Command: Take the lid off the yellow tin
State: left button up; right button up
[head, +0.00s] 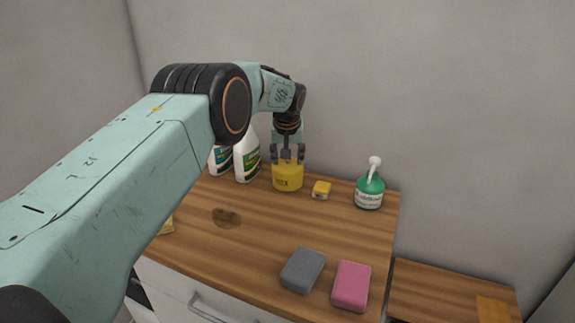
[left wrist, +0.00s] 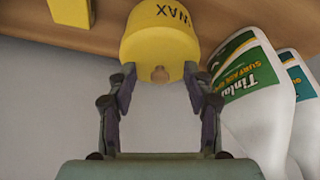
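The yellow tin (head: 288,181) stands upright on the wooden counter near the wall. In the left wrist view the tin (left wrist: 150,42) shows its dark "WAX" lettering upside down. A small tan knob (left wrist: 160,73) sits in the middle of its top. My left gripper (head: 288,158) is at the top of the tin, pointing down. In the left wrist view the left gripper (left wrist: 160,72) has its fingers apart, one at each side of the tin's top, with the knob between them. I cannot tell whether they press on the lid. The lid's seam does not show clearly. My right gripper is not in view.
White spray bottles (head: 247,160) stand close to the left of the tin. A small yellow block (head: 321,190) and a green pump bottle (head: 369,193) are to its right. A grey sponge (head: 303,269) and a pink sponge (head: 351,286) lie at the front. The middle of the counter (head: 275,228) is clear.

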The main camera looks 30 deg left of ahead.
pick_arm(q)
jog(key=shift+s+d+f, duration=0.1)
jog(key=shift+s+f, duration=0.2)
jog(key=shift+f, duration=0.1)
grip_shut()
jog(key=shift+r, duration=0.15)
notch_tip(320, 180, up, 10)
jog(key=p, duration=0.1)
notch_tip(320, 180, up, 6)
jog(key=f, duration=0.1)
send_over(287, 165)
jog(key=shift+w+r, duration=0.2)
jog(key=shift+r, duration=0.05)
